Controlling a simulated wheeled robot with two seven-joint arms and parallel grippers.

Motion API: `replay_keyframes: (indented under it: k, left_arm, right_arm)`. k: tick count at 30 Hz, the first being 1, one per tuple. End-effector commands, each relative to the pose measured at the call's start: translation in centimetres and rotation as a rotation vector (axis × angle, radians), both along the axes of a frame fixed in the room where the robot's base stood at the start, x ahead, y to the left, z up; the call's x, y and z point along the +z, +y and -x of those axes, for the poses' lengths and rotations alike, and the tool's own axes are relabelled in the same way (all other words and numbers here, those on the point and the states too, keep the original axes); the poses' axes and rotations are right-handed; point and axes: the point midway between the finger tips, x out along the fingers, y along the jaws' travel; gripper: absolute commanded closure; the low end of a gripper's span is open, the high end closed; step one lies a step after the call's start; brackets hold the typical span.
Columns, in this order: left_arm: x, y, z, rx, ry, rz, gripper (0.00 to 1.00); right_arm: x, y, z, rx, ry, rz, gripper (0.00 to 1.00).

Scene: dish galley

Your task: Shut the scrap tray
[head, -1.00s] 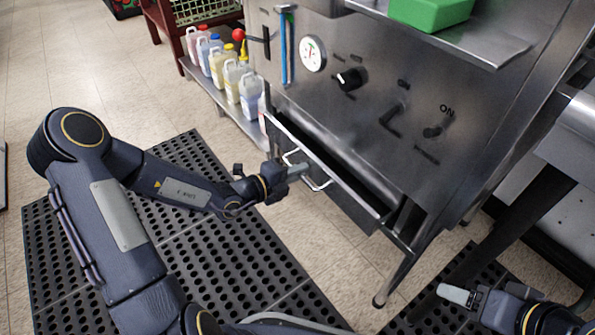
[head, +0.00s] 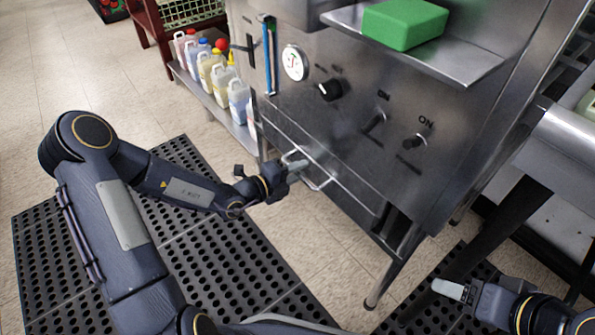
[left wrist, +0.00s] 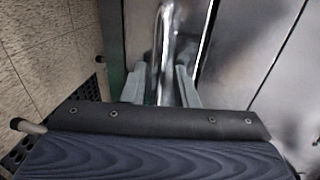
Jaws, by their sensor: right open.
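The scrap tray (head: 345,194) is a steel drawer low in the front of the steel machine. Its front sits close to the machine's face; I cannot tell whether it is fully flush. A bright bar handle (head: 318,180) stands out from it. My left gripper (head: 296,166) is at the handle. In the left wrist view the handle (left wrist: 165,50) runs between the two fingers of my left gripper (left wrist: 161,85), which look shut on it. My right gripper (head: 450,289) is open and empty at the lower right, away from the tray.
The machine's front carries a gauge (head: 295,62) and knobs (head: 330,89). A green block (head: 405,24) lies on the shelf (head: 440,55) above. Several bottles (head: 215,70) stand on a low rack at left. A machine leg (head: 385,280) reaches the floor beside the black mat (head: 230,270).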

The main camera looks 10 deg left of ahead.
Motion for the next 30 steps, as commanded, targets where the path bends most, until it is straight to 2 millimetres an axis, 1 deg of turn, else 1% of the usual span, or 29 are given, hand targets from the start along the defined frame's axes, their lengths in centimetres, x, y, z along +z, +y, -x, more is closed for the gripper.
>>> replay_keyframes:
  k: [1,6,9,13,18,30]
  left_arm:
    - [0.3,0.4,0.4,0.002,0.003,-0.001,0.74]
    - [0.9,2.3,2.7,0.005,0.010,-0.003,0.74]
    - [1.2,3.2,4.0,0.005,0.011,-0.002,0.74]
    - [1.3,4.2,5.3,0.004,0.012,-0.003,0.74]
    - [1.2,4.6,5.9,0.002,0.012,-0.003,0.74]
    - [1.2,4.6,5.9,0.002,0.012,-0.004,0.74]
  right_arm:
    - [0.5,0.0,0.0,0.000,0.000,0.000,0.32]
    - [2.0,0.0,0.0,0.000,0.000,0.000,0.32]
    - [2.6,0.0,0.0,0.000,0.000,0.000,0.32]
    - [3.1,0.0,0.0,0.000,0.000,0.000,0.32]
    - [3.3,0.0,0.0,0.000,0.000,0.000,0.32]
    - [3.2,0.0,0.0,0.000,0.000,0.000,0.32]
